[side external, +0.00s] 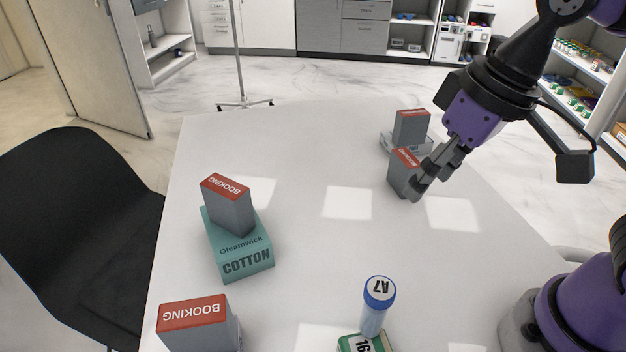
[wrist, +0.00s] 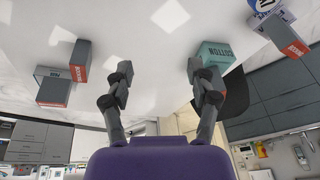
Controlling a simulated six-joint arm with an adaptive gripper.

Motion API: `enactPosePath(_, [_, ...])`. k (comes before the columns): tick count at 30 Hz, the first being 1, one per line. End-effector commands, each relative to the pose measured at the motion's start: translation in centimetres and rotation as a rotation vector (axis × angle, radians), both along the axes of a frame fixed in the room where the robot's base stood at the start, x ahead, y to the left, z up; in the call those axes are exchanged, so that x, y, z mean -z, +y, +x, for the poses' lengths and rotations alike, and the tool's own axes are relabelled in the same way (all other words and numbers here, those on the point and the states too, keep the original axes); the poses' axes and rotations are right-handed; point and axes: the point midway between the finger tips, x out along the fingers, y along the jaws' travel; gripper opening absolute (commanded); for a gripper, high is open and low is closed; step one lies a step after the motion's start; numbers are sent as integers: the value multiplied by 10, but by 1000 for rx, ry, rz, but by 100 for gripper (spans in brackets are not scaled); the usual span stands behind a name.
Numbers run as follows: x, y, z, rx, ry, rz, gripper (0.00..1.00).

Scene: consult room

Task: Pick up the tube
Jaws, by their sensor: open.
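The tube (side external: 373,318) has a pale blue body and a blue cap marked A7. It stands upright at the near side of the white table, at or on a green-and-white box (side external: 348,343) marked 16; its base is hard to make out. My gripper (side external: 432,180) is far from the tube, toward the back right of the table, and looks empty. Its fingers are apart in the wrist view (wrist: 159,70). In the side view they overlap a grey box with a red BOOKING top (side external: 394,177); contact cannot be told. I cannot identify the tube in the wrist view.
Another grey-red box (side external: 411,128) stands behind. At left, a BOOKING box (side external: 229,208) stands on a teal COTTON box (side external: 249,262); another BOOKING box (side external: 195,325) is nearer. The white table (side external: 310,250) is clear in the middle. A black chair (side external: 80,220) is at left.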

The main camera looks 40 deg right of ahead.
Motion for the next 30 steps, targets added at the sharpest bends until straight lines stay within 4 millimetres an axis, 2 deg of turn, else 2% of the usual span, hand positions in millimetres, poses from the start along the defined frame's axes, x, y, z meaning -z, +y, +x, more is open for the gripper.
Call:
enactPosePath(1, [0,26,-4,-44,59,-7,66])
enactPosePath(3, [-1,57,-13,-72,132,-28,66])
enactPosePath(6, [-1,92,-29,-100,207,-69,66])
enactPosePath(9, [0,113,-42,-114,247,-105,66])
enactPosePath(13, [11,122,-49,-115,266,-126,66])
enactPosePath(18, [39,121,-49,-113,268,-126,66])
enactPosePath(25, [61,119,-46,-112,266,-125,66])
enactPosePath(30, [89,116,-41,-113,266,-125,66])
